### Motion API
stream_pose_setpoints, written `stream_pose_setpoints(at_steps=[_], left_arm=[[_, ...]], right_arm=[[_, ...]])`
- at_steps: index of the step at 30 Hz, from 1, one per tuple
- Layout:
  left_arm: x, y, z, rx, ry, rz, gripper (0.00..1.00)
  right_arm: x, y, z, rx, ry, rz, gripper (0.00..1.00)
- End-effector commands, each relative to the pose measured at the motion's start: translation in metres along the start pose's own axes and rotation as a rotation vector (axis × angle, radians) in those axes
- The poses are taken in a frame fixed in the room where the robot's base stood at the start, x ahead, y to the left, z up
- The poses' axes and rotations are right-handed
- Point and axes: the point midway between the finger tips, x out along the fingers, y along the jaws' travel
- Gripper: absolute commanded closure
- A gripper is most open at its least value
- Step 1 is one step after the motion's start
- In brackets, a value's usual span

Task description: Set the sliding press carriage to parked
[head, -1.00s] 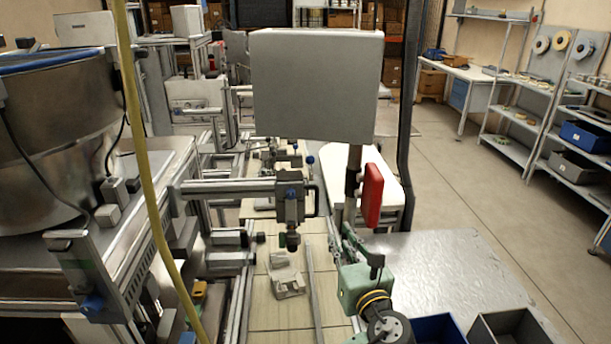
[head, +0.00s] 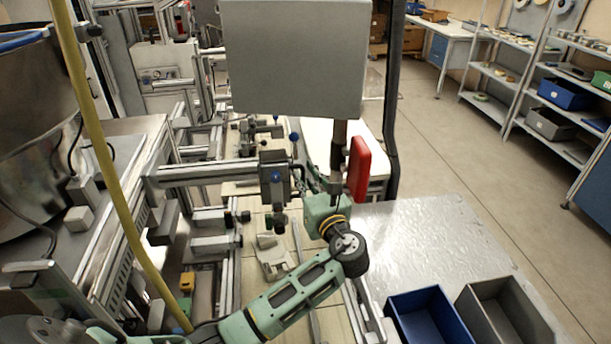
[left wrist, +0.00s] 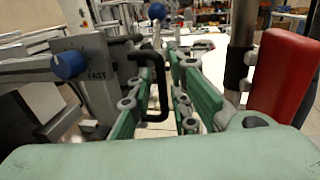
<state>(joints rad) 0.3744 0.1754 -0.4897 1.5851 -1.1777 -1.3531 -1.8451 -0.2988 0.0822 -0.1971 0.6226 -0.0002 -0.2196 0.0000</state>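The sliding press carriage is a grey block (head: 274,172) with a blue knob on a horizontal rail, left of the red box. In the left wrist view its grey face (left wrist: 92,62) carries the blue knob (left wrist: 68,65) and a small printed word. A black bent handle (left wrist: 160,90) stands out from its right side. My left gripper (head: 312,178) is close to the right of the carriage. In the left wrist view its green fingers (left wrist: 165,105) are apart, with the handle showing between them; I cannot tell whether they touch it. My right gripper is not in view.
A grey panel box (head: 297,55) on a post and a red box (head: 358,168) stand close to the right of my left gripper. A yellow hose (head: 105,150) hangs at left. Blue (head: 388,312) and grey bins are at lower right. The metal tabletop (head: 430,235) is mostly clear.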

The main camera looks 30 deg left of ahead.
Motion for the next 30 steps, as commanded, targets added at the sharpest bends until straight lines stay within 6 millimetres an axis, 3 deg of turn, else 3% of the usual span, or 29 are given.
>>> stream_pose_setpoints(at_steps=[3,7,13,27,30], left_arm=[[0.002,0.0,0.0,0.0,0.0,0.0,0.83],[0.002,0.0,0.0,0.0,0.0,0.0,0.83],[0.001,0.0,0.0,0.0,0.0,0.0,1.0],[0.001,0.0,0.0,0.0,0.0,0.0,1.0],[0.007,0.009,-0.001,0.003,0.001,0.002,1.0]], right_arm=[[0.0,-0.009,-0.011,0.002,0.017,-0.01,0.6],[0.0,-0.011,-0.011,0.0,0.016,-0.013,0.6],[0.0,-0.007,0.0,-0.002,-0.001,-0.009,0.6],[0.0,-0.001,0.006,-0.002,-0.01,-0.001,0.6],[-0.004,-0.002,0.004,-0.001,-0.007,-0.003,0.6]])
